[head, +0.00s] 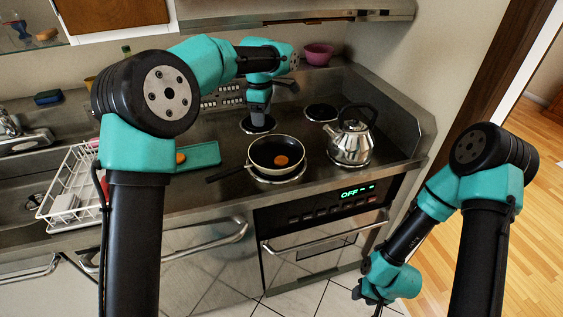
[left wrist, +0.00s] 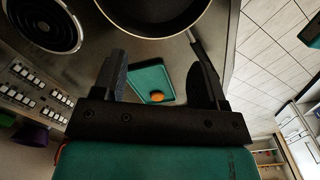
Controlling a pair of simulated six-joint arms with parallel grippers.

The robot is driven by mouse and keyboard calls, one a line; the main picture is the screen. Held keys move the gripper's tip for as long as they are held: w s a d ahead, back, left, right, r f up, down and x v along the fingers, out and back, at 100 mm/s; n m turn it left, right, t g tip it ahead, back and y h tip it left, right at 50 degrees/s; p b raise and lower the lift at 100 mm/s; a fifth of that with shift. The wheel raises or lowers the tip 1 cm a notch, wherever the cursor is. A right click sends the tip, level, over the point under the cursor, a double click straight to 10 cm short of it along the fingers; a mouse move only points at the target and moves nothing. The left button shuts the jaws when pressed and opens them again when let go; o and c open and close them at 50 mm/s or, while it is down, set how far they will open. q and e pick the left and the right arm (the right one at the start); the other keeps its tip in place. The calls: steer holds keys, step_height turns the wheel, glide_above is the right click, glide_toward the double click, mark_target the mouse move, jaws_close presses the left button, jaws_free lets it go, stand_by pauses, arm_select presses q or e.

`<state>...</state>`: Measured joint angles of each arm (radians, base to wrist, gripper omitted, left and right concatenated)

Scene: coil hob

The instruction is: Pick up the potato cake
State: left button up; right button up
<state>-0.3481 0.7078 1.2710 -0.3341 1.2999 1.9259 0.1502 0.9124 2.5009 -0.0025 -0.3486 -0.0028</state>
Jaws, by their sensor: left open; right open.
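A round orange-brown patty (head: 282,160) lies in the black frying pan (head: 262,147) on the front coil. A similar orange piece (head: 180,157) lies on the teal tray (head: 205,155) left of the pan; it also shows in the left wrist view (left wrist: 157,97). I cannot tell which is the potato cake. My left gripper (head: 258,120) is open and empty, pointing down over the back left coil, behind the pan. Its two fingers frame the tray in the left wrist view. My right gripper (head: 370,299) hangs low in front of the oven, open and away from both pieces.
A steel kettle (head: 351,142) stands right of the pan. The pan's handle points left toward the tray. A white dish rack (head: 72,185) and sink are at the left. A pink bowl (head: 318,53) sits at the back. A range hood (head: 290,12) overhangs the hob.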

arm_select(q)
steer(key=r, duration=0.1)
glide_above(281, 159)
steer(key=shift+s, duration=0.25)
step_height(281, 159, down, 11)
steer(key=shift+f, duration=0.6)
steer(key=shift+w+f, duration=0.15)
steer(key=shift+f, duration=2.45)
steer(key=shift+c, duration=0.2)
